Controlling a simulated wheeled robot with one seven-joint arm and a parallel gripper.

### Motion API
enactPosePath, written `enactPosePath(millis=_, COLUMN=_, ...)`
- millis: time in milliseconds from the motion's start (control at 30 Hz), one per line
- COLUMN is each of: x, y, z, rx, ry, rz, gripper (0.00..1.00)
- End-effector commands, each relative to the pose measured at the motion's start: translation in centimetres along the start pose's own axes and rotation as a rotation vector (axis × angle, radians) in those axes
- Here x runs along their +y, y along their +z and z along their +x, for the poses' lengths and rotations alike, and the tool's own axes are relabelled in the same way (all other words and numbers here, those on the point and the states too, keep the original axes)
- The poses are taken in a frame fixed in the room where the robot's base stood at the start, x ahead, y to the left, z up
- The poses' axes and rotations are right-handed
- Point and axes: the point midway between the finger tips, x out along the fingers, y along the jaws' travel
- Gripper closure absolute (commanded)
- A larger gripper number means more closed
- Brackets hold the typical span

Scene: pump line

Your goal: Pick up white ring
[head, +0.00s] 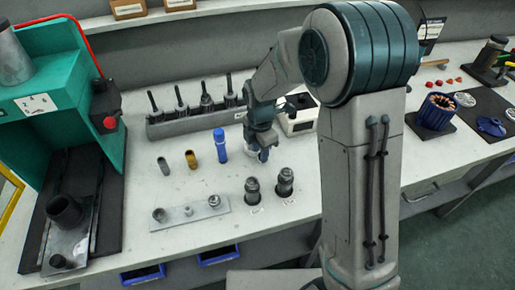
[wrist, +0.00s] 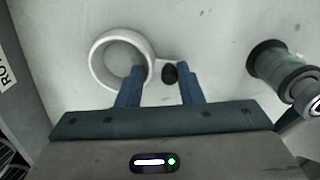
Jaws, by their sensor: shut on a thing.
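The white ring (wrist: 95,62) is a round open band with a short white tab on its right side, seen left of centre in the wrist view. A small dark knob (wrist: 169,74) sits at the tab. My gripper (wrist: 159,70) has its two blue fingers on either side of the tab and knob, shut on the white ring there. The left finger covers part of the ring's right edge. In the head view my gripper (head: 261,149) points down over the bench, with a bit of white at its tips. The gap between ring and bench is hard to judge.
Two dark fittings (head: 254,190) stand in front of my gripper. A tool rack (head: 196,121) is behind. A teal press (head: 52,112) stands far left.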

Motion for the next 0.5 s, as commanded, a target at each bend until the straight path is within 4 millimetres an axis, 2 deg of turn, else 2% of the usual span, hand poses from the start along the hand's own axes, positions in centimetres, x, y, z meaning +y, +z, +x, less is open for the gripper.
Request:
enactPosePath(millis=133, x=0.0, y=0.0, z=-0.4, rx=0.0, ry=0.001, rz=-0.001, gripper=0.87)
enactPosePath(millis=200, x=0.1, y=0.0, z=-0.9, rx=0.0, ry=0.002, rz=-0.001, gripper=0.95)
enactPosePath(millis=233, x=0.1, y=0.0, z=-1.2, rx=0.0, ry=0.002, rz=-0.001, gripper=0.95)
enactPosePath(millis=400, x=0.1, y=0.1, z=-4.1, rx=-0.001, ry=0.005, rz=0.001, gripper=0.96)
enactPosePath(millis=500, x=-1.1, y=1.9, z=-5.3, rx=-0.001, ry=0.002, rz=0.007, gripper=0.96)
